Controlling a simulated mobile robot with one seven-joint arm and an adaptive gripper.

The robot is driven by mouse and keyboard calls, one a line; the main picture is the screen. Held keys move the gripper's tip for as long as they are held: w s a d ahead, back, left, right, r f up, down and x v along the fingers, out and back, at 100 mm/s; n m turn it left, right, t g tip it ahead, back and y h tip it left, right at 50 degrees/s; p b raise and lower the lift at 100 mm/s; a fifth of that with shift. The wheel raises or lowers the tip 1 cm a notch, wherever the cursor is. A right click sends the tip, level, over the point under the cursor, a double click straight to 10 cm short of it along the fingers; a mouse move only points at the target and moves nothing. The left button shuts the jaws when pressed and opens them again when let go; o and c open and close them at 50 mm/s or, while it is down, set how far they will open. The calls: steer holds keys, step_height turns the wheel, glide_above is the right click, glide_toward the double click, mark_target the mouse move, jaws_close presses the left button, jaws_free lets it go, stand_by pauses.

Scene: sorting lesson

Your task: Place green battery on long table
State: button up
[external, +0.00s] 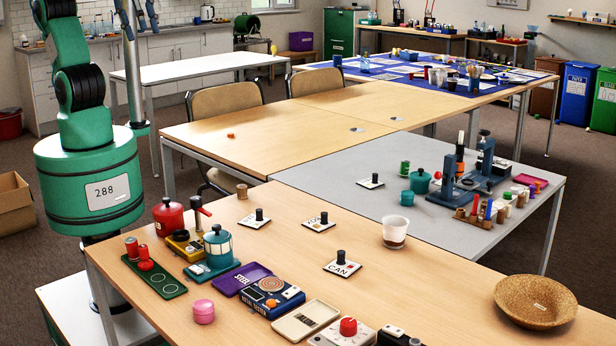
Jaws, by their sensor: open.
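A small green cylinder (405,168) stands upright on the grey table (350,148); it may be the green battery, but it is too small to be sure. The long wooden table (440,272) in front carries tins, cards and testers. My gripper (146,16) is at the top left edge, partly cut off, with its fingers apart and nothing seen between them. It is high up and far from the green cylinder.
Beside the green cylinder are a teal pot (420,181) and a blue press (468,180). The front table holds a white cup (395,232), a cork bowl (535,302) and a metal tester (272,297). Its middle right is fairly clear.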

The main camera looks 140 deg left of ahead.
steer(key=s+d+f+m, duration=0.1)
steer(key=s+d+f, duration=0.3)
steer(key=s, duration=0.4)
steer(key=shift+s+f+m+t+h, duration=0.3)
steer(key=shift+f+m, duration=0.1)
steer(key=shift+f, duration=0.45)
steer(key=shift+o, duration=0.4)
steer(key=shift+w+r, duration=0.1)
